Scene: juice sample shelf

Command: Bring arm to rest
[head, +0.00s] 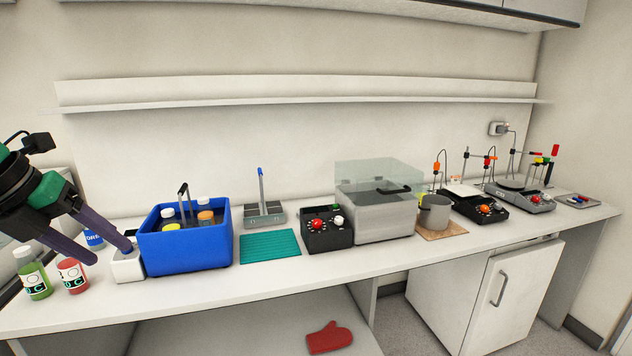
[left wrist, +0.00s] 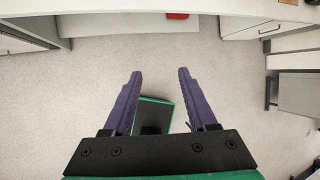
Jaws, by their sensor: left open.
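My left gripper (head: 112,250) comes in from the left in the head view, in front of the left end of the counter. Its two purple fingers are spread apart and hold nothing. In the left wrist view the open fingers (left wrist: 160,85) point out over the grey floor, with a dark green-edged block-like part between them, low in the picture. My right gripper is in neither view.
On the counter (head: 270,290) stand a green bottle (head: 36,278), a red jar (head: 72,275), a blue crate (head: 190,258) with bottles, a teal mat (head: 269,246) and lab devices. A long wall shelf (head: 300,102) is empty. A red mitt (head: 329,338) lies below.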

